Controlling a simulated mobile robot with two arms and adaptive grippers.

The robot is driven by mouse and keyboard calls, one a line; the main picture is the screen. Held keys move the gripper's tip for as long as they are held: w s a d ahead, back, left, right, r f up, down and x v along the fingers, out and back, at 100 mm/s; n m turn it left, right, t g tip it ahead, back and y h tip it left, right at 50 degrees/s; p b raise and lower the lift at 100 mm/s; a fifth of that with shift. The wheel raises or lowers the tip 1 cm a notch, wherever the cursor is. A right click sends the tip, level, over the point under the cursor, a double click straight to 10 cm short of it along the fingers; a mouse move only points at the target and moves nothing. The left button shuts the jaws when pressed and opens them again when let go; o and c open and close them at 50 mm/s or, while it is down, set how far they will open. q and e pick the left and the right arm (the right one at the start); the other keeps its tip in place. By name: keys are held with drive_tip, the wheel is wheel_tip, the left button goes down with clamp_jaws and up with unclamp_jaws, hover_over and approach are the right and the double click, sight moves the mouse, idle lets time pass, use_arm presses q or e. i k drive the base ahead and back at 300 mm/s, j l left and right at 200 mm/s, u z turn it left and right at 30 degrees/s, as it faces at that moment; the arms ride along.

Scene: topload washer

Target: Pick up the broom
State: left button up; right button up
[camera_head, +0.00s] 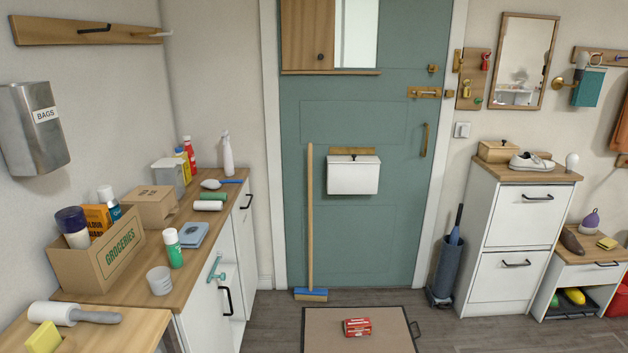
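The broom (310,215) stands upright against the teal door (345,250), a little left of the door's middle. It has a long wooden handle and a blue head (311,294) with pale edges, resting on the floor just behind the doormat. Its handle is clear of the white box on the door and nothing covers it. Neither of my grippers shows in the head view.
A doormat (340,338) with a red box (357,327) lies before the door. A cluttered wooden counter (135,275) runs along the left. An umbrella stand (446,268) and a white cabinet (510,240) stand at right. Grey floor (266,318) is clear left of the mat.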

sight(310, 293)
drive_tip(key=i, duration=2.05)
